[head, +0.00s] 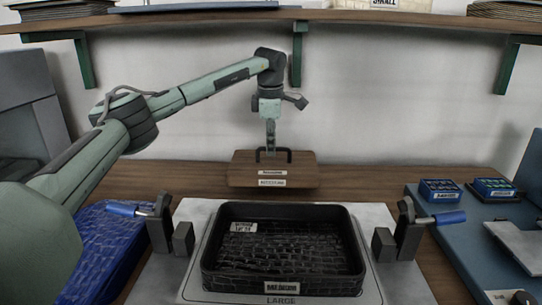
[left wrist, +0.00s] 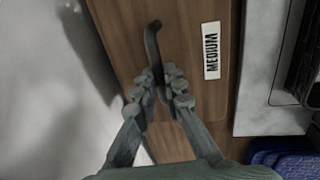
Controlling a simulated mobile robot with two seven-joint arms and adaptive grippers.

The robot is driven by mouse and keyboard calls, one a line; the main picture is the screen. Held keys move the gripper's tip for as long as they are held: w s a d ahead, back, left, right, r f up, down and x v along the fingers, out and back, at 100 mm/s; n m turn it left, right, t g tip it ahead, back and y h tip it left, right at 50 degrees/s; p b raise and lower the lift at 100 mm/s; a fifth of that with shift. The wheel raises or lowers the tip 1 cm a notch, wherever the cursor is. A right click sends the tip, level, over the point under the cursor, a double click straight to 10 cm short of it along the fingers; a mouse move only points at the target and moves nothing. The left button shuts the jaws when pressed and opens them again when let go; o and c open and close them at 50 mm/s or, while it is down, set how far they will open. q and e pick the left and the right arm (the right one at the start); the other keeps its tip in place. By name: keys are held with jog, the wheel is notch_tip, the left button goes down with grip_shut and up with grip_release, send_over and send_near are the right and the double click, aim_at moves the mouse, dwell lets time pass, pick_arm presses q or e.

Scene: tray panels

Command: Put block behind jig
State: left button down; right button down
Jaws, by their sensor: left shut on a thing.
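The block is a flat brown wooden piece (head: 247,179) with white labels on its front and a dark bar handle on top. It is behind the jig, near the back wall. My left gripper (head: 270,149) comes down from above and is shut on the handle. In the left wrist view, the fingers (left wrist: 163,88) straddle the dark handle (left wrist: 152,42), beside a "MEDIUM" label (left wrist: 211,50). I cannot tell if the block touches the table. The jig (head: 190,212) is a grey plate marked "LARGE" with a clamp on each side, holding a black tray (head: 283,287). My right gripper is not in view.
Blue-handled clamps (head: 160,222) and (head: 409,230) stand left and right of the tray. Small blue boxes (head: 439,191) sit on a blue surface at right. A shelf (head: 400,19) runs above along the wall.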

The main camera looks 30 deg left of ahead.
aim_at(271, 162)
pick_arm(q)
jog(key=shift+f, duration=0.25)
notch_tip(271, 162, down, 3)
jog(key=shift+r, duration=0.1)
jog(key=c, duration=2.1)
grip_release()
jog(key=shift+f, duration=0.2)
jog(key=o, duration=0.5)
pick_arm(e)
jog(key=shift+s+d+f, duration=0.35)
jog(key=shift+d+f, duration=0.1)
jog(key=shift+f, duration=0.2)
